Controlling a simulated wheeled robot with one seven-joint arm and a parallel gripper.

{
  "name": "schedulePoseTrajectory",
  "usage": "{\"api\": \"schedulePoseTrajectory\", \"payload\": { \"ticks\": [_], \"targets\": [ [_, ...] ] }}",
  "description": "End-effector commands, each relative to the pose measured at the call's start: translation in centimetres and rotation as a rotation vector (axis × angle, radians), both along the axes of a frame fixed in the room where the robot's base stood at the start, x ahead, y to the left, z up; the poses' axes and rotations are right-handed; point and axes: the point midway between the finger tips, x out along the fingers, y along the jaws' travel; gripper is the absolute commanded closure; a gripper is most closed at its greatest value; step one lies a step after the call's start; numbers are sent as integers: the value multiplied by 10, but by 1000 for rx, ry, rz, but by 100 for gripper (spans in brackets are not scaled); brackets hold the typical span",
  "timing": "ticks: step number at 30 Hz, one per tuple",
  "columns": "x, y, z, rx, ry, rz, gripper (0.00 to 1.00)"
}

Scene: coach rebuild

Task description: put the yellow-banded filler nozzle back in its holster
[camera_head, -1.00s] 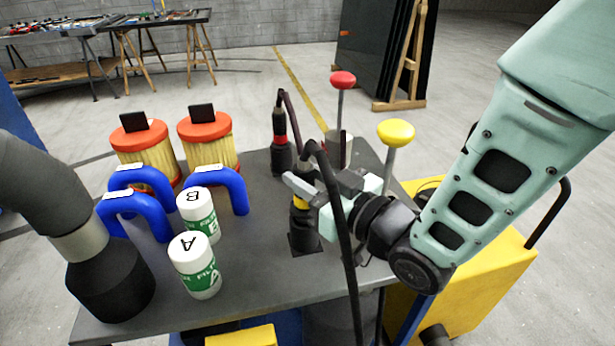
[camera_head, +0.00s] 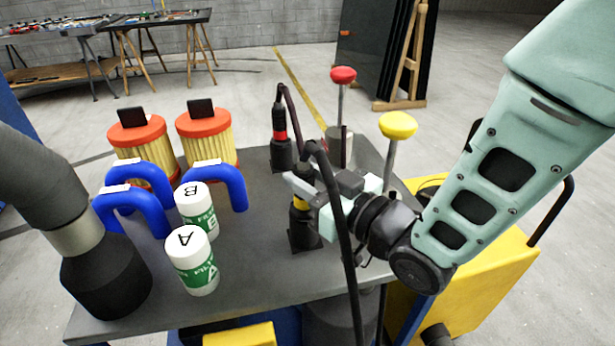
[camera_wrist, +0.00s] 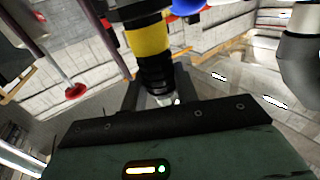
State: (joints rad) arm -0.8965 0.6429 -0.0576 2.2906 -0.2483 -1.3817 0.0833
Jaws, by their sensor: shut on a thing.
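The yellow-banded filler nozzle (camera_head: 300,203) is black with a yellow ring and stands near upright at the middle of the cart top. My gripper (camera_head: 302,188) is shut on it, coming from the right. The nozzle's yellow band also shows in the wrist view (camera_wrist: 148,38), with its black ribbed part between my fingers (camera_wrist: 158,92). A black square-based holster (camera_head: 304,238) is directly under the nozzle. I cannot tell how deep the nozzle's lower end sits in it. A black hose loops from the nozzle's top down in front of my gripper.
A red-banded nozzle (camera_head: 280,135) stands behind. A red-knobbed lever (camera_head: 343,78) and a yellow-knobbed lever (camera_head: 397,125) rise close by my wrist. White bottles (camera_head: 192,262), blue pipes (camera_head: 230,188) and orange-capped filters (camera_head: 137,138) fill the left. Cart top (camera_head: 262,275) before the holster is bare.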

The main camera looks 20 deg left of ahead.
Motion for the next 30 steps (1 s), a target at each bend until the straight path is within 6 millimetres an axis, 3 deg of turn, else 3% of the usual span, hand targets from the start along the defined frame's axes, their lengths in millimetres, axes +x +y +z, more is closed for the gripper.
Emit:
{"api": "schedulePoseTrajectory", "payload": {
  "ticks": [26, 27, 30],
  "targets": [
    [0, 0, -12, 1, 0, 0, 100],
    [0, 0, -12, 0, 1, 0, 68],
    [0, 0, -11, 0, 1, 0, 45]
  ]
}}
